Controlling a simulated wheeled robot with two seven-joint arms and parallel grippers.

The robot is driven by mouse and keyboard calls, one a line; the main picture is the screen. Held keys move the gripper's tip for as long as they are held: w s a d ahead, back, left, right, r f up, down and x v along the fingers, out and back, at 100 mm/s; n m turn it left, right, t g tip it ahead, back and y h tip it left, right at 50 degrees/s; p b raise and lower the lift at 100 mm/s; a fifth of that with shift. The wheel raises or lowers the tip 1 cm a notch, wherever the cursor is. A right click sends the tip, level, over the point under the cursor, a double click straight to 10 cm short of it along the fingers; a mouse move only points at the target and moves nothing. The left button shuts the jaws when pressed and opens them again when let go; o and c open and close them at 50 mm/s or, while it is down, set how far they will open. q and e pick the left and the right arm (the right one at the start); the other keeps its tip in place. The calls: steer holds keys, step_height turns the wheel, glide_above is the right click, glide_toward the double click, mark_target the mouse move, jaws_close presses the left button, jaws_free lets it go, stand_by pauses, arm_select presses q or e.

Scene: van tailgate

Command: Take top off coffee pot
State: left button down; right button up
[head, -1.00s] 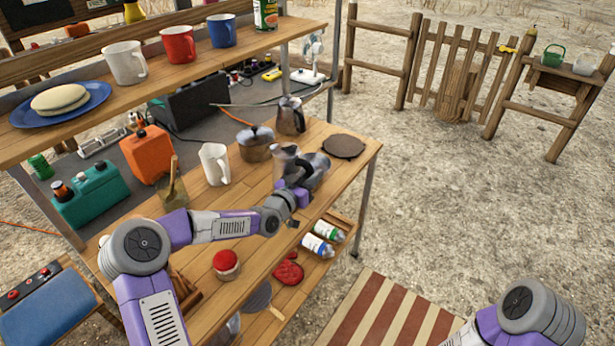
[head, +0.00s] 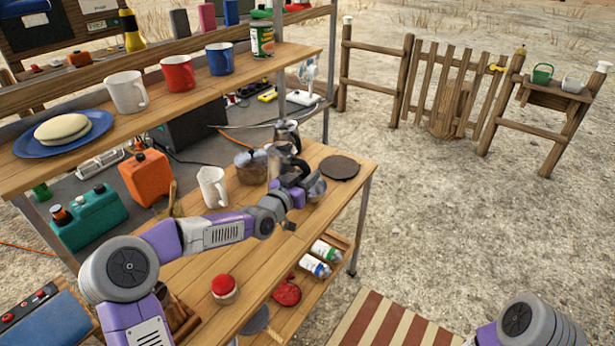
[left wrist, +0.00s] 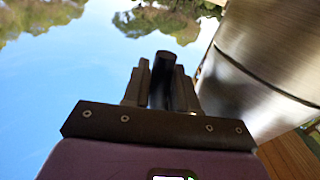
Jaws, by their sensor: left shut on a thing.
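In the left wrist view the dark handle (left wrist: 161,82) stands between the two fingers, and the pot's brushed metal wall (left wrist: 265,60) with a seam fills the right side. The arm partly hides the pot's lower part, so I cannot tell whether its base touches the worktop. My right gripper is out of the picture.
A metal bowl (head: 315,189) is just right of the gripper. A round dark mat (head: 339,167) lies at the right. A white mug (head: 213,187) stands to the left.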

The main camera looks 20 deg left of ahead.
arm_select(q)
step_height(320, 180, down, 8)
steer(key=b, duration=0.5)
steer(key=shift+f, duration=0.2)
stand_by(0.6)
steer(key=shift+f, duration=0.95)
stand_by(1.3)
steer(key=shift+w+f+n+y, duration=0.15)
steer(key=shift+w+n+y, duration=0.1)
steer(key=shift+n+y, duration=0.45)
steer(key=shift+d, duration=0.1)
